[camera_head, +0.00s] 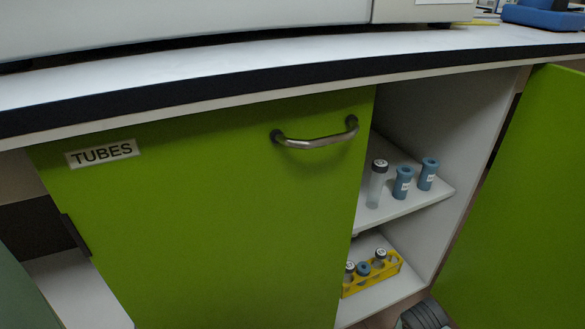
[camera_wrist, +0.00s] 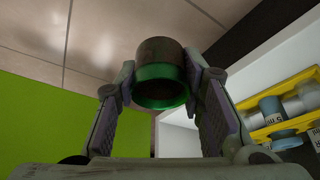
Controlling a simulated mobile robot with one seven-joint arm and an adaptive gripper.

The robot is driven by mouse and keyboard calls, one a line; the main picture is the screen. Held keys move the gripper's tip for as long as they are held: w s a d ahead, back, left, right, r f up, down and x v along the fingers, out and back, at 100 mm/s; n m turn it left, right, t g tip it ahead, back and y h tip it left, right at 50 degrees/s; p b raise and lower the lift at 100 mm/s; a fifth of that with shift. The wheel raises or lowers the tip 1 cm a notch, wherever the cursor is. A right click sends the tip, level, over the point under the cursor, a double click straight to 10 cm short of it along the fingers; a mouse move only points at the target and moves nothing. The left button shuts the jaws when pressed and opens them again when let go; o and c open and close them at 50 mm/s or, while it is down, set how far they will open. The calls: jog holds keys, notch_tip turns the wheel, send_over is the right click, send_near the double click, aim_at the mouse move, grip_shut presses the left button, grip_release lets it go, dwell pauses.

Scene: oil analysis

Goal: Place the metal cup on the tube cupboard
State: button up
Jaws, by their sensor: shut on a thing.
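The metal cup (camera_wrist: 160,62) is dark with a green band at its near end. It sits between the two fingers of my gripper (camera_wrist: 160,82), which is shut on it in the wrist view. In the head view the cup cannot be made out; a grey ribbed part, probably of my arm or gripper, shows at the bottom edge, below the open shelves. The tube cupboard has a green door (camera_head: 220,220) labelled TUBES. Beside it are an open upper shelf (camera_head: 390,207) and lower shelf (camera_head: 375,302).
The upper shelf bears a clear tube (camera_head: 376,186) and two blue tubes (camera_head: 403,183). A yellow rack (camera_head: 372,280) with several tubes stands on the lower shelf; it also shows in the wrist view (camera_wrist: 262,103). An open green door (camera_head: 525,220) stands at right.

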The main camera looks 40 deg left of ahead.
jog(key=s+a+r+n+g+y, duration=0.1)
jog(key=s+a+r+n, duration=0.2)
jog(key=r, duration=0.9)
jog(key=s+a+r+n+g+y, duration=0.1)
jog(key=s+a+r+n+y, duration=0.1)
jog(key=s+r+n, duration=0.5)
jog(key=s+a+r+n+g+y, duration=0.1)
jog(key=s+a+r+n, duration=0.4)
jog(key=r, duration=1.2)
jog(key=shift+s+r+n+g+y, duration=0.35)
jog(key=shift+s+n, duration=0.25)
jog(key=shift+s, duration=0.65)
